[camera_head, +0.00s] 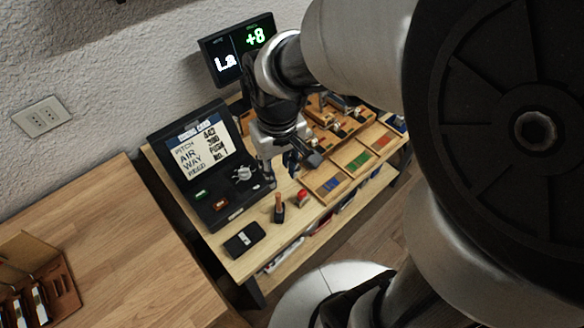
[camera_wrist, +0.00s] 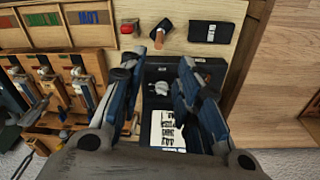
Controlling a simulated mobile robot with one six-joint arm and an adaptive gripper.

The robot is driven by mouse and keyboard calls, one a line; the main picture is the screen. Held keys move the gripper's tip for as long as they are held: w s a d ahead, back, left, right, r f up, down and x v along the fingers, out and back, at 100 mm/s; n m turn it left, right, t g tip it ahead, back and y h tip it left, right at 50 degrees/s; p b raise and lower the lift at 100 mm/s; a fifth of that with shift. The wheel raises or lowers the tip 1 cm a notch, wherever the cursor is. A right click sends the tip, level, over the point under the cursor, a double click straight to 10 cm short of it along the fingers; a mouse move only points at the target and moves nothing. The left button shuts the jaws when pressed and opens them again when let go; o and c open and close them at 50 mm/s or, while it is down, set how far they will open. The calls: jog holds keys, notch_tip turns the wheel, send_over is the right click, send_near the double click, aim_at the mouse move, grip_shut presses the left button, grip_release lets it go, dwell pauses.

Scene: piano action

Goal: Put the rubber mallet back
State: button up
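My gripper (camera_head: 279,172) hangs over the bench just right of the black console. In the wrist view my gripper (camera_wrist: 172,52) has its two blue-and-dark fingers apart, with nothing seen between their tips.
The black console (camera_head: 212,165) with a lit screen stands left of the gripper. Piano action parts (camera_wrist: 75,85) fill the bench's back. A second wooden table (camera_head: 110,240) stands left.

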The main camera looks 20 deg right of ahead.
jog(key=s+r+m+t, duration=0.1)
jog(key=s+r+t, duration=0.2)
jog(key=s+r, duration=0.6)
jog(key=s, duration=0.3)
jog(key=shift+s+r, duration=0.15)
jog(key=shift+s, duration=0.05)
